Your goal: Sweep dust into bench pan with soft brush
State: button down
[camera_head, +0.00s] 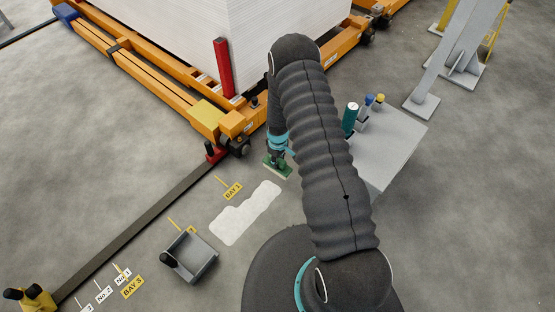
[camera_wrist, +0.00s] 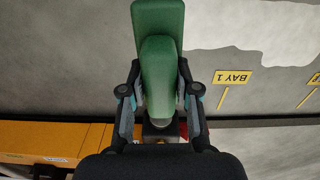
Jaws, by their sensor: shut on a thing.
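My gripper (camera_head: 279,155) is shut on the green soft brush (camera_head: 278,171), low beside the dust's upper right end in the head view. In the wrist view my gripper (camera_wrist: 160,108) has a finger on each side of the brush's green handle (camera_wrist: 158,75); the bristles are hidden there. The pale dust patch (camera_head: 245,212) lies on the grey floor, and part of it shows at the top right of the wrist view (camera_wrist: 292,35). The dark grey pan (camera_head: 190,257) with a black handle stands beyond the dust's lower left end. I cannot tell whether the brush touches the floor.
An orange wheeled frame (camera_head: 160,95) carries a white stack (camera_head: 255,30) behind the brush. A dark floor strip (camera_head: 145,230) runs along the left. A grey table (camera_head: 390,145) with several bottles stands to the right of my arm. Yellow bay labels (camera_head: 233,190) lie near the dust.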

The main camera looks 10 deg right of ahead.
jog(key=shift+a+f, duration=0.1)
jog(key=shift+f, duration=0.5)
jog(key=shift+f+b, duration=1.4)
jog(key=shift+f, duration=1.4)
jog(key=c, duration=1.4)
grip_release()
grip_shut()
